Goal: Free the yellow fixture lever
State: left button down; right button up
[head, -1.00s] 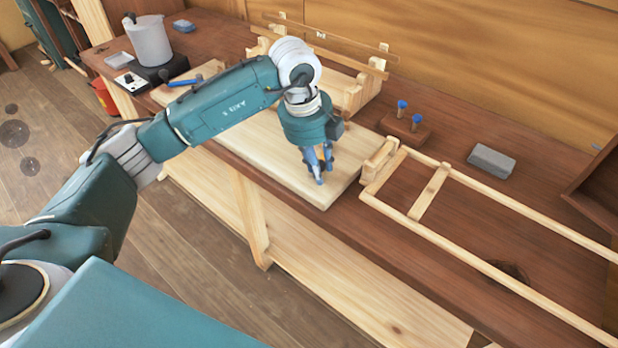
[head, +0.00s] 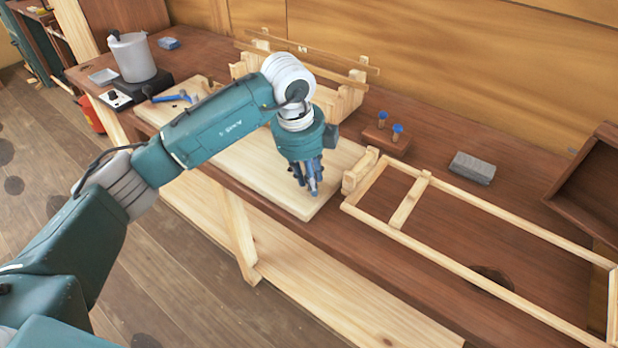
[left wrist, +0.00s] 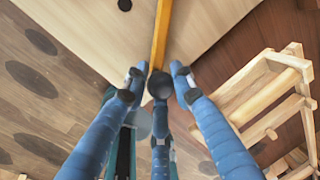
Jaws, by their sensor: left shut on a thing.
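The yellow lever (left wrist: 162,35) runs down from the top of the left wrist view over a pale board. A round black knob (left wrist: 160,84) is at its near end. My left gripper (left wrist: 158,82) has its blue fingers around the knob and is shut on it. In the head view, my left gripper (head: 309,186) points down at the near right end of the pale board (head: 250,178). The lever cannot be made out there, behind the gripper and arm. My right gripper is not in view.
A pale wooden frame (head: 440,263) lies right of the board, with a small wooden block (head: 360,171) between. Blue-topped pegs (head: 397,133) in a holder and a grey block (head: 472,167) stand behind. A pot (head: 132,58) and hammer (head: 170,98) are at left.

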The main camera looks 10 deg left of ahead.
pick_arm(q)
jog(key=c, duration=1.6)
grip_release()
jog(key=shift+w+r, duration=0.15)
jog(key=shift+o, duration=0.8)
notch_tip(320, 180, up, 12)
jog(key=s+a, duration=0.1)
jog(key=s, duration=0.1)
jog(key=shift+a+f, duration=0.15)
jog(key=shift+f, duration=0.05)
